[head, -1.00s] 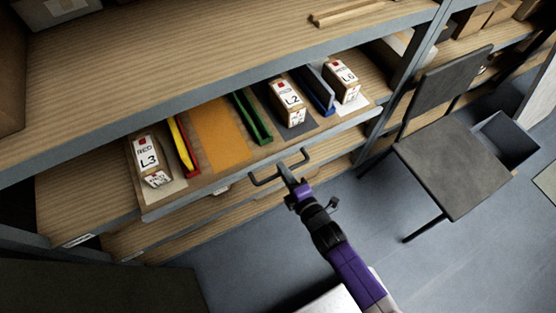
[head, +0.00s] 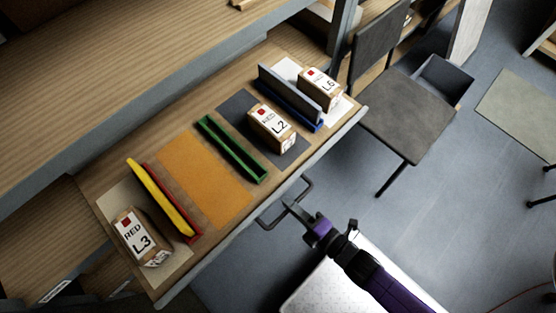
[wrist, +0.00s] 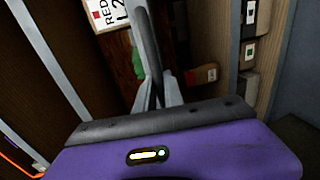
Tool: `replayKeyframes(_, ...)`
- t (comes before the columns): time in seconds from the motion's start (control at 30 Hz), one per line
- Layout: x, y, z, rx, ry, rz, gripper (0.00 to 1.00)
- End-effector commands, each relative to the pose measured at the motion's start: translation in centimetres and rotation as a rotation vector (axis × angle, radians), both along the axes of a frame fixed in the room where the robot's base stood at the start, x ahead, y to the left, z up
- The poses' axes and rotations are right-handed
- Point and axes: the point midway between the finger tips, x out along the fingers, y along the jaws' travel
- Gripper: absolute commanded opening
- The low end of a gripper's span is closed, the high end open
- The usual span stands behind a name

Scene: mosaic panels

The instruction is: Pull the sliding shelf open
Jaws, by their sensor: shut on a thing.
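The sliding shelf (head: 222,243) stands well out from the shelving unit in the head view, its wooden top exposed. A grey bar handle (head: 306,186) sticks out from its front edge. My gripper (head: 289,203) is shut on the handle, near its middle. In the wrist view, the fingers (wrist: 158,98) close around the dark handle bar (wrist: 147,38); the exact contact is partly hidden.
On the shelf stand boxes L3 (head: 138,232), L2 (head: 272,124) and L6 (head: 322,86), with yellow (head: 157,195), green (head: 230,148) and blue dividers. An orange mat (head: 205,180) is bare. A chair (head: 407,122) stands close to the shelf's right end.

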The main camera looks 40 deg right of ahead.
Motion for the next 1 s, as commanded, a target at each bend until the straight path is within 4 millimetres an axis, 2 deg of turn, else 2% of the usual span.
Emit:
replayKeyframes(0.03, -1.2, 0.1, -0.3, 0.001, 0.006, 0.001, 0.0)
replayKeyframes(0.1, -2.4, 0.1, -0.2, 0.001, 0.005, 0.001, 0.0)
replayKeyframes(0.4, -6.4, 0.1, -0.2, 0.001, 0.005, 0.001, 0.0)
replayKeyframes(0.63, -7.8, 0.1, -0.2, 0.001, 0.004, 0.001, 0.0)
replayKeyframes(1.0, -8.1, 0.1, -0.1, 0.0, 0.002, 0.002, 0.0)
